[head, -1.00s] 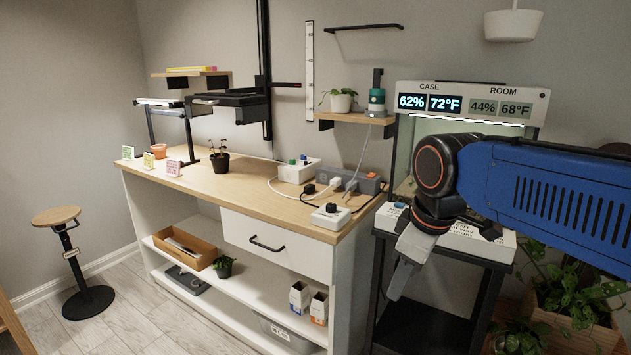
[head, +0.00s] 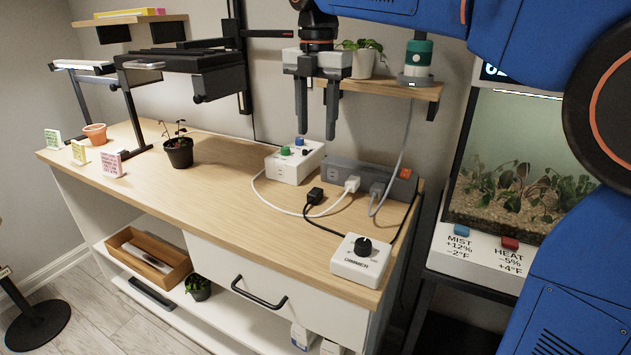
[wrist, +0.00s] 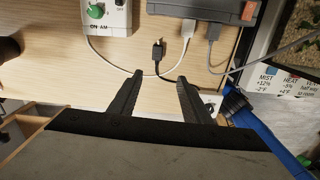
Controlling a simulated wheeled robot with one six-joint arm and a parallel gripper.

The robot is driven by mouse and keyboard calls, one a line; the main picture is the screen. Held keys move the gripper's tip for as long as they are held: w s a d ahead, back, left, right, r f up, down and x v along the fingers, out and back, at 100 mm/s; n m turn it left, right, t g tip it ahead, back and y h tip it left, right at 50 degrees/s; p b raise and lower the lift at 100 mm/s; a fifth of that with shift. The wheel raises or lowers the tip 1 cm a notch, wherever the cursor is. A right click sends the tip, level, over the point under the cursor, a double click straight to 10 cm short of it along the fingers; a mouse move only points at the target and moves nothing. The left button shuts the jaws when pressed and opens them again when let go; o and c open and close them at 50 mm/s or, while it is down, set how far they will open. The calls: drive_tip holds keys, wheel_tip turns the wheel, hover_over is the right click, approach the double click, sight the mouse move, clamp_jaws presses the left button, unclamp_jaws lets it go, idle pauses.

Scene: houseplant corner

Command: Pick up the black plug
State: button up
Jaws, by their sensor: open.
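The black plug (head: 315,197) lies on the wooden bench top (head: 225,205), just in front of the grey power strip (head: 362,173), with a black cord trailing from it. It looks unplugged. It also shows in the wrist view (wrist: 158,50), beyond and between my fingertips. My gripper (head: 316,138) is open and empty, pointing down above the bench, over the plug's area and apart from it. Its two dark fingers also show in the wrist view (wrist: 158,78). A white plug (head: 352,184) and a grey plug (head: 377,190) are at the strip, right of the black plug.
A white dimmer box (head: 360,264) with a black knob stands at the bench's front right. A white timer box (head: 293,163) stands behind left of the plug. A shelf (head: 405,88) holds a plant and a green-topped device. The bench's left middle is mostly clear.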

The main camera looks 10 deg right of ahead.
drive_tip(key=w, duration=0.1)
hover_over(314, 192)
drive_tip(key=shift+n, duration=0.3)
drive_tip(key=f, duration=1.1)
drive_tip(key=shift+w+a+f, duration=0.1)
drive_tip(key=shift+w+f, duration=0.1)
drive_tip(key=shift+f, duration=0.2)
drive_tip(key=shift+s+f, duration=0.15)
drive_tip(key=shift+f, duration=2.5)
clamp_jaws()
